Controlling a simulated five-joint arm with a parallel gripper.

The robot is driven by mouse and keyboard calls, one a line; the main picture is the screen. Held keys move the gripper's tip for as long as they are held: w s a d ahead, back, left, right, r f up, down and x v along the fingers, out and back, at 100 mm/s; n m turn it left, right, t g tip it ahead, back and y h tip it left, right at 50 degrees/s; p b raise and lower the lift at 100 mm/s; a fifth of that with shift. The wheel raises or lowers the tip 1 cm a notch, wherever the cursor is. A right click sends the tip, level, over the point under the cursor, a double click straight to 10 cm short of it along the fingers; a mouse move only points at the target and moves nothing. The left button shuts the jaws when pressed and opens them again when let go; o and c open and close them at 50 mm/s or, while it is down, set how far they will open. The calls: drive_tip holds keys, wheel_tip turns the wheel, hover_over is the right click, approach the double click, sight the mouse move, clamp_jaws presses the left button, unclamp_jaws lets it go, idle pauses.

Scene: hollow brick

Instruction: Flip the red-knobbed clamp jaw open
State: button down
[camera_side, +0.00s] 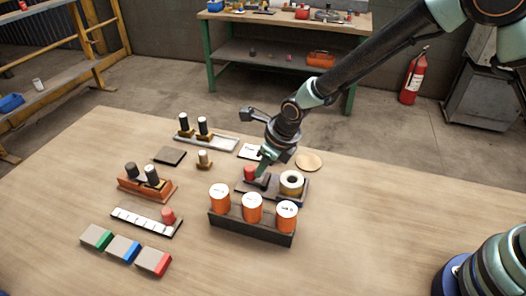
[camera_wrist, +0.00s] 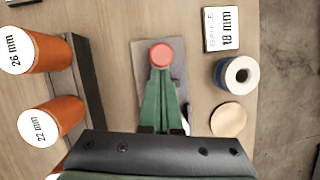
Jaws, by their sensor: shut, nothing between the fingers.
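The red knob (camera_side: 250,173) of the clamp jaw stands at the left end of a dark base plate (camera_side: 243,188) in the side view. In the wrist view the round top of the red knob (camera_wrist: 161,54) shows near the far end of the grey plate (camera_wrist: 143,60). My gripper (camera_side: 261,174) is low over the plate, just right of the knob. Its green fingers (camera_wrist: 160,75) are together and empty, with tips right beside the knob; I cannot tell whether they touch it. The jaw's arm is mostly hidden by my fingers. A pale hollow ring (camera_side: 291,181) stands on the plate's right end.
A dark rack (camera_side: 251,229) with orange, white-topped cylinders stands close in front. Behind are a gauge card (camera_wrist: 220,28), a blue-sided ring (camera_wrist: 236,75) and a wooden disc (camera_side: 308,161). A scale strip (camera_side: 140,221) and coloured blocks (camera_side: 123,248) lie left.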

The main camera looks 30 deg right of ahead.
drive_tip(key=shift+w+r, duration=0.1)
drive_tip(key=v, duration=1)
drive_tip(key=shift+d, duration=0.3)
